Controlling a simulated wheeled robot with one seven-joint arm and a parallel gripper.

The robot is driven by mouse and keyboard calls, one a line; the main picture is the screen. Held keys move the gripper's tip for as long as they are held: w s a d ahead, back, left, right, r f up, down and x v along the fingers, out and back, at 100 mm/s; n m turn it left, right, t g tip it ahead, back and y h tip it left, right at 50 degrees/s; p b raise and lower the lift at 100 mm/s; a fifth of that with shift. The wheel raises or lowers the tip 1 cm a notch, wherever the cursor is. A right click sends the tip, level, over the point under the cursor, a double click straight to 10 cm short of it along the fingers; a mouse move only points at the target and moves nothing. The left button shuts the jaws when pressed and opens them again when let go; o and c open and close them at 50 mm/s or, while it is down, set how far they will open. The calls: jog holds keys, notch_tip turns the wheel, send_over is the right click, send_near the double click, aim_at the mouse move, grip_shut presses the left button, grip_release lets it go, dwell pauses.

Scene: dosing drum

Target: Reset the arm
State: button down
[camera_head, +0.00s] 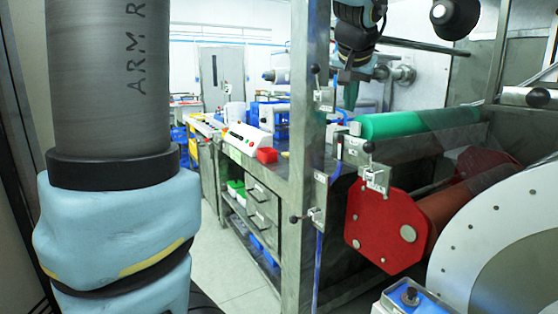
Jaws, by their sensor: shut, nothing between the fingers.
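A thick grey section of my arm marked "ARM R" stands at the left, with light blue padding below it. Another dark, blue-padded part, which looks like the far end of my arm, hangs down from the top right of centre.
A steel post (304,130) stands in the middle. To its right are a green roller (405,123), a red plate (385,228) and a large white drum disc (495,250). A bench with drawers (262,205) stands behind. The floor aisle (222,260) looks clear.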

jog(key=s+a+f+n+g+y, duration=0.1)
jog(key=s+a+f+n+g, duration=0.15)
jog(key=a+f, duration=1.15)
jog(key=s+a+f+n+g, duration=0.2)
jog(key=s+a+f+g, duration=0.2)
jog(key=s+a+f, duration=0.5)
notch_tip(320, 180, down, 5)
jog(key=s, duration=0.2)
jog(key=shift+s+a+n+y, duration=0.3)
jog(key=shift+s+a+n, duration=0.05)
jog(key=shift+s, duration=0.05)
